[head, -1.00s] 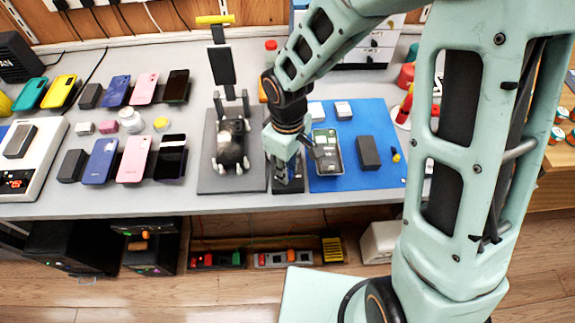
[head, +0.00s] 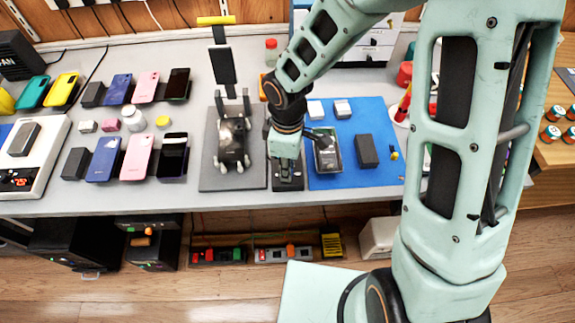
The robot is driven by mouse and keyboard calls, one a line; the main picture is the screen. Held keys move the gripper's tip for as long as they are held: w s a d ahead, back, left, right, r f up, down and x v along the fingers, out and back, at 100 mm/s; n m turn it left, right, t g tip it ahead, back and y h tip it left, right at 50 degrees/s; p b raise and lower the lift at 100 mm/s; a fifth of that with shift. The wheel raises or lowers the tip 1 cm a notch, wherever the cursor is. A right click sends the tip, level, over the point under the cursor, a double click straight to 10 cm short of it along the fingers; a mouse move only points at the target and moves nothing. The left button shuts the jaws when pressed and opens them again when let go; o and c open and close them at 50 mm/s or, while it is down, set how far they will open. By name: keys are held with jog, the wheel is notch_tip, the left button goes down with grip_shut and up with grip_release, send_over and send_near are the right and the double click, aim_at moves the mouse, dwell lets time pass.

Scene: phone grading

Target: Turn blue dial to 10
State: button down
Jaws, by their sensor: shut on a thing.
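My gripper (head: 286,162) points down over a small dark box (head: 288,185) on the grey bench, between the black phone stand plate and the blue mat. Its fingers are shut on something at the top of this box. The blue dial itself does not show; the gripper hides that spot. I cannot read any dial marking or number.
Left of the box, a dark plate (head: 210,178) carries a press-like stand with a yellow handle (head: 216,20). To the right, a blue mat (head: 350,180) holds a metal tray (head: 327,165) and a dark block (head: 367,151). Several phones lie farther left.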

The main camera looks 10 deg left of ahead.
jog(key=c, duration=1.7)
grip_release()
notch_tip(320, 180, up, 12)
jog(key=shift+r, duration=0.1)
